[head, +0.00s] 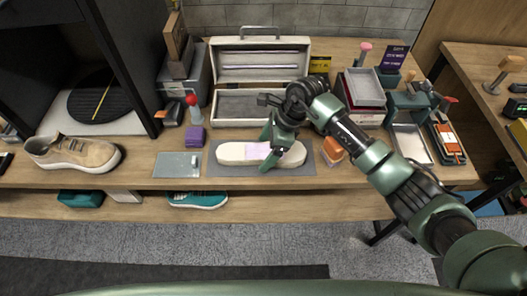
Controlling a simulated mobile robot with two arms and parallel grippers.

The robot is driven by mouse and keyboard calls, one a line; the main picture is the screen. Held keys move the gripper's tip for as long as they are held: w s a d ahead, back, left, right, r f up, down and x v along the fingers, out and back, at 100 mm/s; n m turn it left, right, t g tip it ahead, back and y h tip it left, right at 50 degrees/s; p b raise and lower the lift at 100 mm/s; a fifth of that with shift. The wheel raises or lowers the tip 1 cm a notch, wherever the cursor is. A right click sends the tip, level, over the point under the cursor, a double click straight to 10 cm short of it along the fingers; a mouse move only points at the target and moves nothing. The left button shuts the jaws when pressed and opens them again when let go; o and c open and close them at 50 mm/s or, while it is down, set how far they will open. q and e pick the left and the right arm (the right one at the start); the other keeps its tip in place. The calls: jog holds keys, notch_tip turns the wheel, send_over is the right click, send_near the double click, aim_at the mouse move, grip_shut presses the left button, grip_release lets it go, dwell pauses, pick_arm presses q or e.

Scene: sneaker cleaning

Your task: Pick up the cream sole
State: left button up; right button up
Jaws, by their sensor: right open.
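The cream sole (234,151) lies flat on a grey mat (300,171) at the front middle of the workbench. It has a pale pink-violet patch near its middle. My right gripper (268,158) is over the sole, with its green fingers pointing down and spread apart around the patch. Whether the fingers touch the sole cannot be told. The right part of the sole is partly hidden by the gripper. My left gripper is not in view.
An open cream case (260,62) stands behind the mat. A glass plate (178,165) and a purple block (194,137) are to its left. A tan sneaker (72,153) stands farther left. An orange item (333,150) sits close right of the mat. A teal shoe (198,199) is on the lower shelf.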

jog(key=c, duration=1.3)
jog(key=shift+r, duration=0.1)
jog(key=shift+c, duration=1.2)
